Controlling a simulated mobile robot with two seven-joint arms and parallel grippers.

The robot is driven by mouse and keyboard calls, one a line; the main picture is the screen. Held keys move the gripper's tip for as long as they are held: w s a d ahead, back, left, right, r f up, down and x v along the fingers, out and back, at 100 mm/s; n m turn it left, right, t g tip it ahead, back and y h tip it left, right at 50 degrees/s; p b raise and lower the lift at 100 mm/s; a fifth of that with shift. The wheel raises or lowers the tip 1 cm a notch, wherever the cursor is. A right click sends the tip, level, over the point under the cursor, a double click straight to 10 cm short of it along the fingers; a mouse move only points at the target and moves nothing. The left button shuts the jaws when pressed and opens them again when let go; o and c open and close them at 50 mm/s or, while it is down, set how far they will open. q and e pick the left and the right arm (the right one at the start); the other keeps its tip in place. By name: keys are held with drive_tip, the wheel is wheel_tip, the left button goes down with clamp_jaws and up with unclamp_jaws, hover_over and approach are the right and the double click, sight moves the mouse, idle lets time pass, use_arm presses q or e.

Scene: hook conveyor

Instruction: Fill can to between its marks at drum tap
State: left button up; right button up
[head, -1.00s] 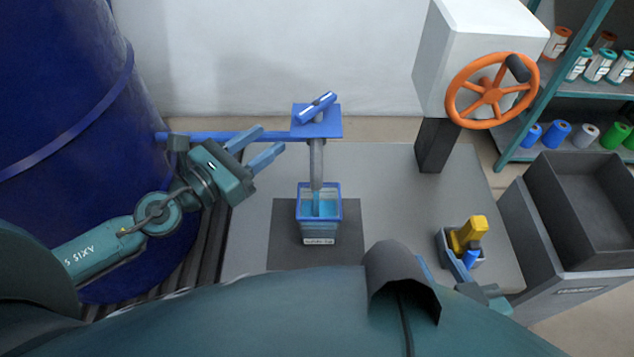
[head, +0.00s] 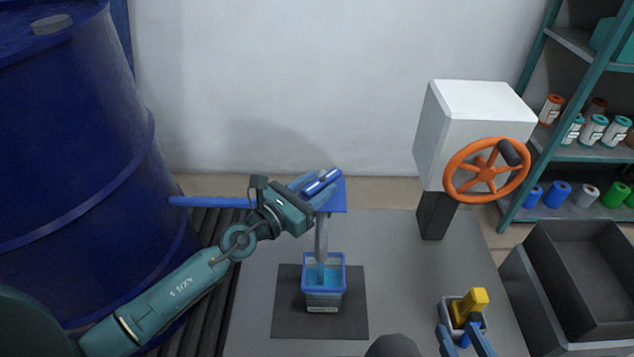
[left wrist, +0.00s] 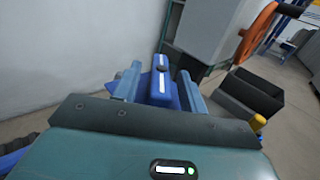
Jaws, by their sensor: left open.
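The can (head: 324,298), a blue-rimmed open container with a label on its front, stands under the tap spout (head: 321,236). Blue liquid shows inside, and a blue stream seems to run into it from the spout; I cannot make out the marks. The tap's blue lever (head: 323,181) has white stripes and lies diagonally on top. My left gripper (head: 312,184) is open at the lever. In the left wrist view the lever (left wrist: 161,82) lies between its two parted fingers, with no clear grip. My right gripper (head: 464,340) is at the bottom edge, its blue fingers apart.
The blue drum (head: 75,150) stands at left, its pipe (head: 215,202) leading to the tap. A white box with an orange handwheel (head: 487,171) stands at right. A small grey holder with a yellow item (head: 473,304) is near my right gripper. Grey bins (head: 580,275) and shelves lie beyond.

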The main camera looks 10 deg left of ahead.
use_arm(q)
drive_tip(key=shift+w+d, duration=0.2)
drive_tip(key=shift+w, duration=0.05)
use_arm(e)
drive_tip(key=shift+a+f, duration=0.1)
drive_tip(key=shift+f, duration=0.2)
drive_tip(key=shift+r, duration=0.1)
use_arm(q)
drive_tip(key=shift+c, duration=0.5)
use_arm(e)
drive_tip(key=shift+w, duration=0.15)
